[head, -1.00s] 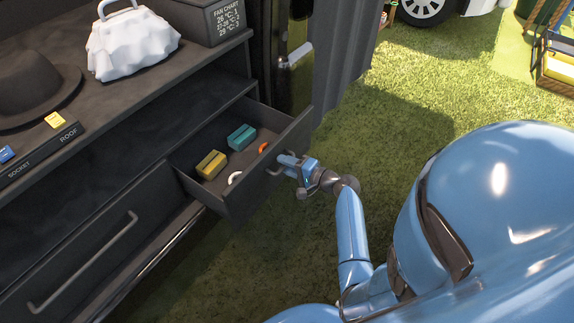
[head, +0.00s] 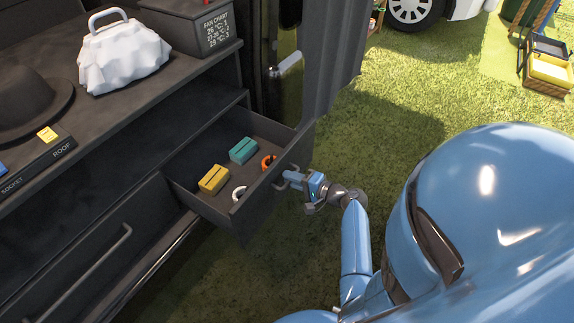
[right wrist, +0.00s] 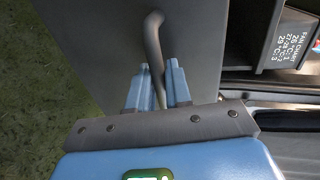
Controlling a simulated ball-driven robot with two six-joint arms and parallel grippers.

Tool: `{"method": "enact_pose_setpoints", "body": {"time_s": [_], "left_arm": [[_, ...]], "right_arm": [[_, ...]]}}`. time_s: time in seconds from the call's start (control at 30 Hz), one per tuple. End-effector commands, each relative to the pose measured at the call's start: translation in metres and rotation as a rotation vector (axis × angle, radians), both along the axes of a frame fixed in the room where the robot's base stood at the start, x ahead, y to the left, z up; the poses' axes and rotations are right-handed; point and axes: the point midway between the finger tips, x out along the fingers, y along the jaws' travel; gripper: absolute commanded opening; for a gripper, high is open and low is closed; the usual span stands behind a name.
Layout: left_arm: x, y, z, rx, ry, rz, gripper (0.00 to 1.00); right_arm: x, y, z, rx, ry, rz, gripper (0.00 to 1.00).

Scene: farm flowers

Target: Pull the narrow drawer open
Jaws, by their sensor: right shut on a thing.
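The narrow drawer (head: 222,220) is pulled out of the dark cabinet in the head view, its inside showing. In it lie a yellow block (head: 213,179), a teal block (head: 243,150), an orange ring-like thing (head: 268,162) and a white curved thing (head: 238,193). My right gripper (head: 290,178) is at the drawer's front, shut on the grey drawer handle (right wrist: 154,45). In the right wrist view its blue fingers (right wrist: 158,85) stand on both sides of the handle bar, against the drawer front (right wrist: 90,45). My left gripper is not in view.
A wide drawer with a long handle (head: 95,268) is shut at the left. A black hat (head: 35,95), a white cloth-covered thing (head: 122,60) and a fan chart box (head: 195,25) stand on the cabinet top. A dark curtain (head: 338,55) hangs behind the drawer.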

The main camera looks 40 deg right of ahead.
Motion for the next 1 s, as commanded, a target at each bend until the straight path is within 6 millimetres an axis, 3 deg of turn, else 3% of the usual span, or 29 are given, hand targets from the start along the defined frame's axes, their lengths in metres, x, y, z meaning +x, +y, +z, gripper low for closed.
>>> {"method": "enact_pose_setpoints", "body": {"time_s": [0.13,0.17,0.27,0.67,1.0], "left_arm": [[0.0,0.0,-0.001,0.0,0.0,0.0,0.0],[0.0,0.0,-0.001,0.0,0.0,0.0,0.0],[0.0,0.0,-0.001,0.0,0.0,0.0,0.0],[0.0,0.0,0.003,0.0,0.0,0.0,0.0],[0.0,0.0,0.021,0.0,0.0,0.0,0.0]], "right_arm": [[0.0,0.001,-0.002,0.0,0.004,0.0,0.0],[0.0,0.001,-0.002,0.0,0.004,0.0,0.22],[0.0,0.0,-0.002,0.0,0.003,0.0,0.35],[-0.005,-0.003,0.001,0.0,0.002,-0.002,0.35],[-0.051,-0.022,0.013,0.001,0.002,-0.006,0.35]]}}
